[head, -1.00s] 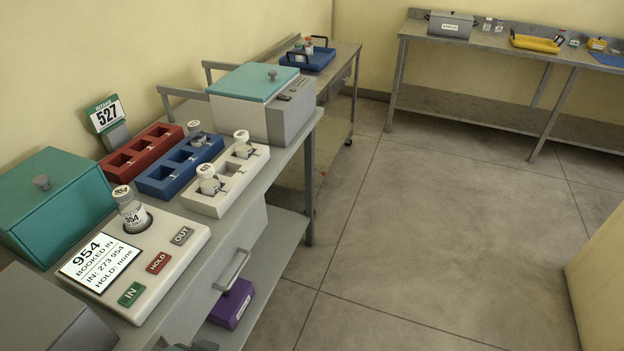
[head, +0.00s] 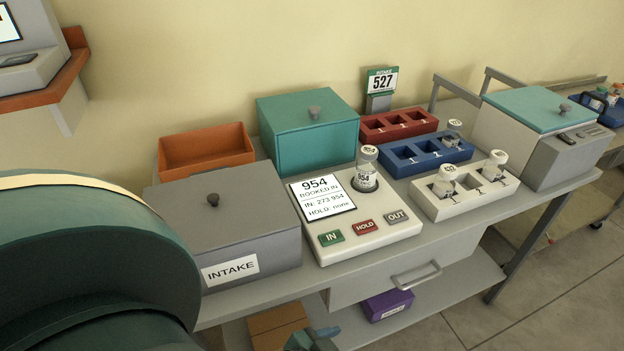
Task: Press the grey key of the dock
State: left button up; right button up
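The dock (head: 372,238) is a cream sloped box on the bench, in the middle of the head view. Its grey key (head: 397,216), marked OUT, is at the right end of a row with the red HOLD key (head: 365,227) and the green IN key (head: 331,237). Its screen (head: 322,197) reads 954, BOOKED IN, IN: 273 954, HOLD: none. A vial (head: 367,170) labelled 954 stands upright in the dock's round well. Nothing touches the keys.
A grey INTAKE box (head: 228,228) stands left of the dock, a teal box (head: 308,130) behind it. Red (head: 398,125), blue (head: 428,157) and white (head: 465,196) racks lie to the right, the last two holding vials.

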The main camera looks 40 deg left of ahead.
aim_at(393, 217)
jog(key=u, duration=1)
jog(key=k, duration=0.55)
